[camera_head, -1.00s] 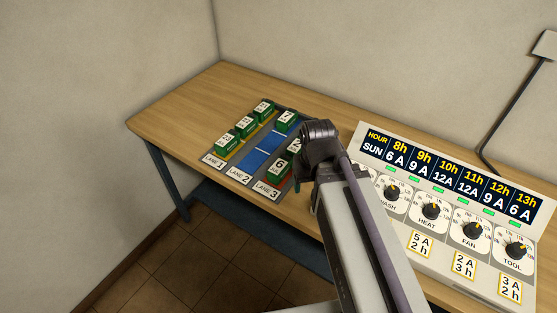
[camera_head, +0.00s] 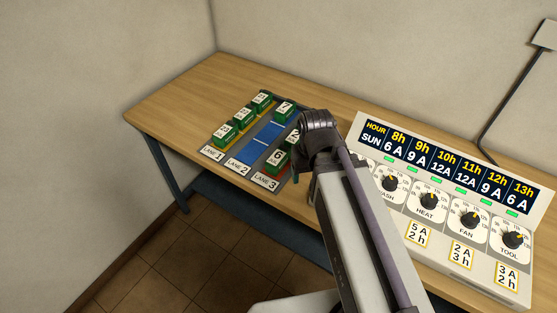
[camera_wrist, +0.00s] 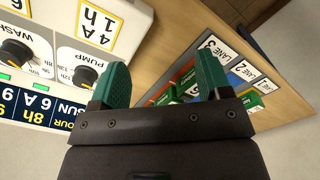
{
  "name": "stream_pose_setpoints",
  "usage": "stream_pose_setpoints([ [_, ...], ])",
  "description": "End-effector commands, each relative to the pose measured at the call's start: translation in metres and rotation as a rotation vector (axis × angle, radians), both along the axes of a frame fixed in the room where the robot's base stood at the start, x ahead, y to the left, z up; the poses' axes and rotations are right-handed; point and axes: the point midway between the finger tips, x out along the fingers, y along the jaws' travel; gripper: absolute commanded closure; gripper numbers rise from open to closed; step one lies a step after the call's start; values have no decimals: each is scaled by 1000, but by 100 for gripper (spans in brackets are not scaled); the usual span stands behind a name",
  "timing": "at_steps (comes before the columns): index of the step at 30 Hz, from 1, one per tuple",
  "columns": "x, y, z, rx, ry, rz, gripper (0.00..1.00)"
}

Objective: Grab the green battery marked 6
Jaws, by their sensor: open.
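The green battery marked 6 (camera_head: 277,158) stands in lane 3 of the lane tray (camera_head: 238,170), at the end near the LANE 3 label. In the head view it is just left of my dark wrist, and its label faces up. My gripper (camera_wrist: 160,72) is open and empty in the wrist view, with its two green fingers spread apart over the table. A green block (camera_wrist: 187,80) near the LANE 3 label shows beside the right finger, partly hidden; its number cannot be read there.
A second battery (camera_head: 292,137) stands behind it in lane 3, partly hidden by my arm. Another (camera_head: 283,108) is at the back of lane 2, and several (camera_head: 240,117) fill lane 1. A control panel (camera_head: 450,195) with dials stands to the right. The table's left end is clear.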

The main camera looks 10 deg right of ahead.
Motion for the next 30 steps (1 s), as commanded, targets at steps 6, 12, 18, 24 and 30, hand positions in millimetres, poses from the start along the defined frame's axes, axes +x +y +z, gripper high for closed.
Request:
stream_pose_setpoints([
  [6,0,0,0,0,0,0,24],
  [12,50,19,-10,0,0,23,24],
  [18,166,55,-16,1,-1,-455,24],
  [24,168,55,-15,1,-1,-742,24],
  [30,167,55,-36,1,-1,-744,24],
])
